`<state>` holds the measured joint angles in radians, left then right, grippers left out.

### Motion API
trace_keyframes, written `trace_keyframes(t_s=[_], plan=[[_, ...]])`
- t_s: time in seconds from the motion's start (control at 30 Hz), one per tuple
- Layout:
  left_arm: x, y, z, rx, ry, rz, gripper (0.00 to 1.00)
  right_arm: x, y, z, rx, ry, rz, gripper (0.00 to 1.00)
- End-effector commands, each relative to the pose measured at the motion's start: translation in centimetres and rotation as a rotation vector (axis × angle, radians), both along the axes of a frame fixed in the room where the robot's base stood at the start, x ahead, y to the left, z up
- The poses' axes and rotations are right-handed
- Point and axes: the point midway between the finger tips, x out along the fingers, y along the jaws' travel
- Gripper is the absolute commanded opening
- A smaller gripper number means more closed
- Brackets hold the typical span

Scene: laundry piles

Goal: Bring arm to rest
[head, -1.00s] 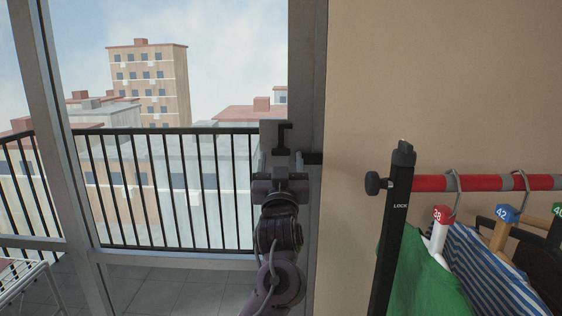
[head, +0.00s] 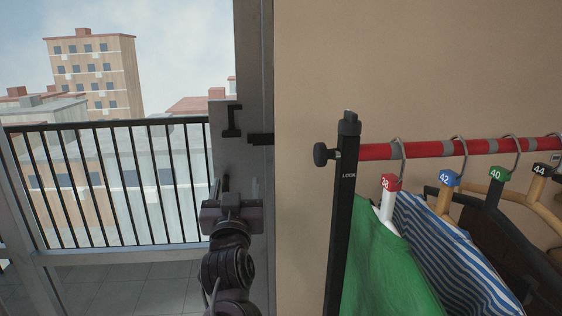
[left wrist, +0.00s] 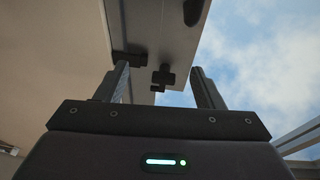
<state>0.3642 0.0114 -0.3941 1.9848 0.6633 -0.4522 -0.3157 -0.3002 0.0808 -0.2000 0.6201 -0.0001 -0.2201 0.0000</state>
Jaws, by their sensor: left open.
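My left gripper (head: 236,188) is raised in front of the grey door frame, in the lower middle-left of the head view. Its two fingers point up and stand apart, with nothing between them. In the left wrist view the open gripper (left wrist: 160,88) shows its two fingers against the frame and the sky. The black door handle (head: 232,121) is just above the fingertips in the head view; I cannot tell how far behind them it is. My right gripper is not in view.
A clothes rack with a black post (head: 343,215) and red rail (head: 430,149) stands at right. It holds a green garment (head: 385,265) and a blue-striped one (head: 450,255) on numbered hangers. A balcony railing (head: 120,190) shows through the glass at left. A beige wall (head: 420,70) is behind the rack.

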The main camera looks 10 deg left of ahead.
Motion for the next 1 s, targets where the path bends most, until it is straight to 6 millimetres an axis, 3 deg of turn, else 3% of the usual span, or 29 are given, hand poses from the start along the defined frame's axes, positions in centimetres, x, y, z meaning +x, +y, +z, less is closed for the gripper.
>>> trace_keyframes(t_s=[0.03, 0.13, 0.2, 0.3, 0.4, 0.6, 0.9, 0.97, 1.0], plan=[[-0.5, 0.0, -3.4, -0.010, 0.092, -0.036, 0.62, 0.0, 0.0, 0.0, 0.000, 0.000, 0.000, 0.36], [-2.4, -0.4, -10.5, -0.029, 0.314, -0.122, 0.62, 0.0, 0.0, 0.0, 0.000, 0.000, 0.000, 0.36], [-4.8, -0.5, -15.4, -0.042, 0.478, -0.176, 0.62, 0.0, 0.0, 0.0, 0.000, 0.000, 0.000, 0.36], [-9.1, -0.6, -21.5, -0.052, 0.709, -0.232, 0.62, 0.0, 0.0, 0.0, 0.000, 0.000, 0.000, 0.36], [-13.6, -0.4, -25.9, -0.054, 0.904, -0.265, 0.62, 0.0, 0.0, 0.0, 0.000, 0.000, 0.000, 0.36], [-20.7, 0.3, -30.7, -0.041, 1.178, -0.284, 0.62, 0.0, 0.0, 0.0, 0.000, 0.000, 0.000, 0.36], [-29.5, 1.8, -34.1, -0.009, 1.479, -0.272, 0.62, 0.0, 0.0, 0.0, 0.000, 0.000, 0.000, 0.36], [-31.0, 2.1, -34.5, 0.000, 1.532, -0.266, 0.62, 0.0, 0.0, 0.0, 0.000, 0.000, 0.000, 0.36], [-30.2, 1.9, -35.9, -0.002, 1.528, -0.268, 0.62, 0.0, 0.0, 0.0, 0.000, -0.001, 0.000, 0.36]])
